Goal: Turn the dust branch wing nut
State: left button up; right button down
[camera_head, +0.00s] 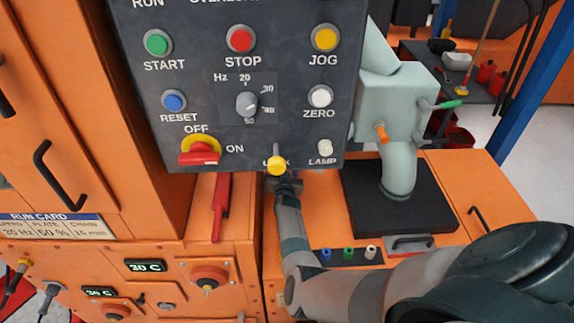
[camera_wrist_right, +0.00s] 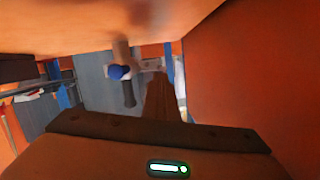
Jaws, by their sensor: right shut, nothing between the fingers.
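No part is labelled as the dust branch wing nut, and I cannot tell for certain which one it is. A pale grey-green duct (camera_head: 403,165) stands right of the control panel in the head view, with an orange winged piece (camera_head: 381,132) on its front and a green-tipped handle (camera_head: 447,105) on its right side. My right gripper (camera_head: 286,183) is at the panel's lower edge, below a yellow knob and well left of the duct; its tips are partly hidden and it holds nothing. The right wrist view shows a blurred blue-topped piece (camera_wrist_right: 120,72) beyond orange walls. My left gripper is out of view.
The dark control panel (camera_head: 210,75) with buttons and dials overhangs my right gripper. An orange cabinet (camera_head: 150,120) stands at left. A black plate (camera_head: 400,198) lies under the duct, and a small strip of coloured pegs (camera_head: 345,255) lies in front.

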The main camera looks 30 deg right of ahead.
jog(key=shift+w+a+f+n, duration=0.15)
jog(key=shift+a+n, duration=0.05)
jog(key=shift+n, duration=0.5)
jog(key=shift+a, duration=0.1)
dwell(0.4)
